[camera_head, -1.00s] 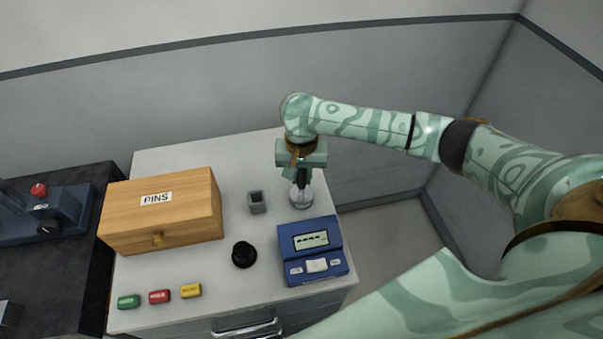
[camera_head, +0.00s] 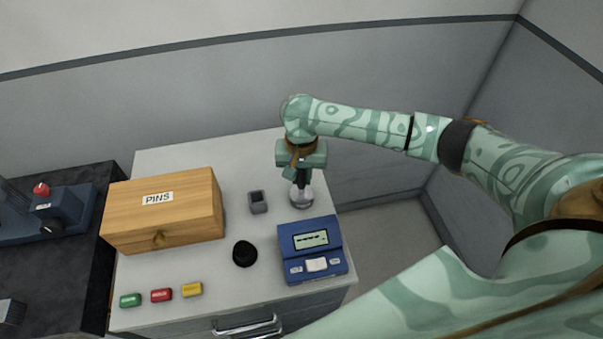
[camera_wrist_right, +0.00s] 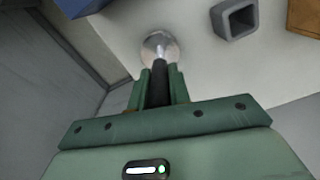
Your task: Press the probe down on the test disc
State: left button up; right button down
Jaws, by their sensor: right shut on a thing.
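My right gripper (camera_head: 301,172) reaches down over the back right of the cabinet top. It is shut on a dark, upright probe (camera_wrist_right: 159,80), which also shows in the head view (camera_head: 301,183). Directly below the probe is the round, shiny metal test disc (camera_head: 301,200), also in the wrist view (camera_wrist_right: 158,45). The probe's lower end meets the disc in the picture, but I cannot tell how firmly it touches. The blue meter (camera_head: 312,250) with a lit display stands just in front of the disc. My left gripper is not in view.
A small grey square holder (camera_head: 258,202) stands left of the disc. A black knob-like piece (camera_head: 244,254), a wooden PINS box (camera_head: 163,212) and green, red and yellow blocks (camera_head: 161,295) are farther left or in front. The cabinet's right edge is close to the disc.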

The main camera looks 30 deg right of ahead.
jog(key=shift+s+f+p, duration=0.1)
jog(key=shift+f+p, duration=0.05)
jog(key=shift+p, duration=0.25)
dwell(1.3)
notch_tip(320, 180, up, 2)
jog(key=p, duration=0.3)
notch_tip(320, 180, up, 5)
jog(key=p, duration=0.8)
dwell(0.8)
